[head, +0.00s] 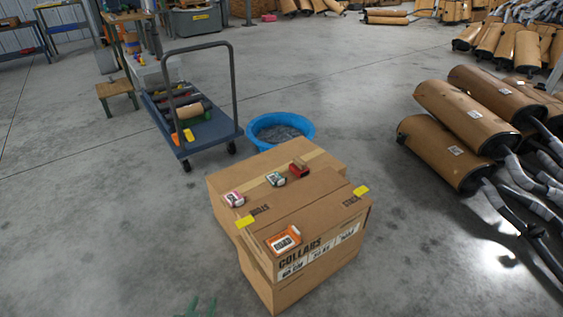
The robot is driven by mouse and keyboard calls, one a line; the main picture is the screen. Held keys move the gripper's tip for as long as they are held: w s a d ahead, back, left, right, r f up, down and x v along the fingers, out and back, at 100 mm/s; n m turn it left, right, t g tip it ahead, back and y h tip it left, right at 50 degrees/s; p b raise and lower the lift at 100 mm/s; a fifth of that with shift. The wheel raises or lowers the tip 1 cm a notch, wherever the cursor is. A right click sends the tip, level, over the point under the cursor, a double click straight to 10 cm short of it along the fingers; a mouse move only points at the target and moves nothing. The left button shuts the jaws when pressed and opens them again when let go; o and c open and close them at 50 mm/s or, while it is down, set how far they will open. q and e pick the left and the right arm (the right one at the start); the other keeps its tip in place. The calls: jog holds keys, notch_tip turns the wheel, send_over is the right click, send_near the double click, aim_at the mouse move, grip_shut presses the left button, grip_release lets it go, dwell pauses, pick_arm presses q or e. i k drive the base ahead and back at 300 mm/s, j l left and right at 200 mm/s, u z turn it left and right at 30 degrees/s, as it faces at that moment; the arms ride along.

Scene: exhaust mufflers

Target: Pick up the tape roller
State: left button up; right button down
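A small red item with a tan part (299,169), probably the tape roller, lies near the back right of the top of a cardboard box (320,212). It is too small to make out fully. Beside it on the box top are a green and white tape measure (276,179), a pink and white one (234,199) and an orange one (285,239) at the front. My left gripper (204,304), green, just shows at the bottom edge, left of the box. Its fingertips look spread, with nothing between them; it is well short of the red item. My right gripper is out of view.
A blue tub (281,129) stands right behind the box. A blue platform cart (207,133) with a tall handle stands behind left. Cardboard-wrapped mufflers (450,150) with pipes lie at the right. Yellow tabs (245,222) stick on the box edges.

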aim_at(299, 167)
jog(key=i+j, duration=0.6)
jog(key=i, duration=0.15)
jog(key=i+j, duration=0.65)
jog(key=i+j+z, duration=0.4)
jog(key=i+j, duration=0.3)
jog(key=z, duration=1.35)
